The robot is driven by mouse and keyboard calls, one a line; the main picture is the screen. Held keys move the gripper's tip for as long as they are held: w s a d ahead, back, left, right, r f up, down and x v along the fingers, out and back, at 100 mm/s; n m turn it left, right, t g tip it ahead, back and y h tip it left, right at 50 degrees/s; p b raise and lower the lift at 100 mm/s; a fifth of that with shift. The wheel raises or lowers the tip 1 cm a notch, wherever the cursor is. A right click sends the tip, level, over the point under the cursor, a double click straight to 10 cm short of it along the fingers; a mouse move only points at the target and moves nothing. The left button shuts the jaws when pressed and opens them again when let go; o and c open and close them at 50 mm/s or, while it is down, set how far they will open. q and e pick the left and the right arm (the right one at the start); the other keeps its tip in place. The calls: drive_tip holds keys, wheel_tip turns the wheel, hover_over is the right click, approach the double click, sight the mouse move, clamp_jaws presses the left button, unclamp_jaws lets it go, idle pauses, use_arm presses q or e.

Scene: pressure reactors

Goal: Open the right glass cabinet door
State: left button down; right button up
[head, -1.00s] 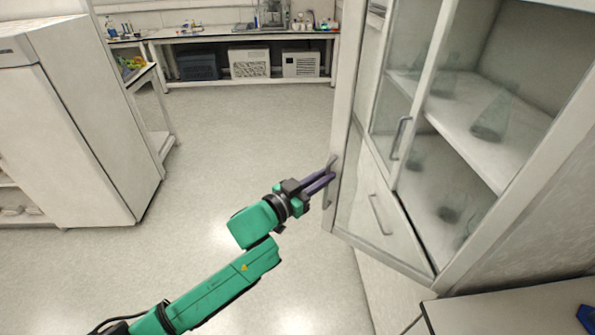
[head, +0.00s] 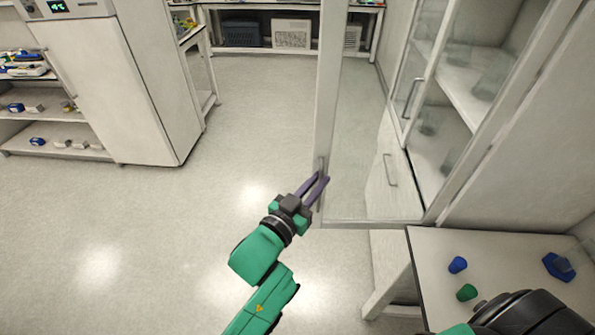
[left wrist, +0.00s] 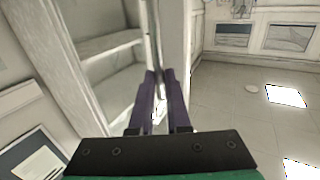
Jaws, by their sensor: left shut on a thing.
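The right glass cabinet door (head: 331,90) is the near glass door, with a pale frame. It stands swung out from the cabinet (head: 470,165), and shelves show behind it. My left gripper (head: 321,182) is shut on this door's handle (head: 321,167) at the door's free edge, low in the head view. In the left wrist view, the two purple fingers (left wrist: 158,85) close around the handle, which they partly hide. The other glass door, with its own handle (head: 411,97), is shut. My right gripper's fingers are not in view; only part of my right arm shows at bottom right.
A white table (head: 440,262) stands at right with blue and green small items (head: 457,265). A white fridge-like unit (head: 140,85) and shelves stand at left. The floor (head: 215,215) left of the door is clear. Glassware sits inside the cabinet.

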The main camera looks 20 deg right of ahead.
use_arm(q)
drive_tip(key=shift+s+r, duration=0.15)
drive_tip(key=shift+s, duration=0.6)
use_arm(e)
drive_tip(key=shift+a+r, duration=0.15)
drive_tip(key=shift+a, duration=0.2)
use_arm(q)
drive_tip(key=c, duration=0.9)
unclamp_jaws()
drive_tip(key=shift+d, duration=0.1)
drive_tip(key=b+v, duration=0.3)
drive_tip(key=v, duration=1.1)
drive_tip(key=shift+s, duration=0.25)
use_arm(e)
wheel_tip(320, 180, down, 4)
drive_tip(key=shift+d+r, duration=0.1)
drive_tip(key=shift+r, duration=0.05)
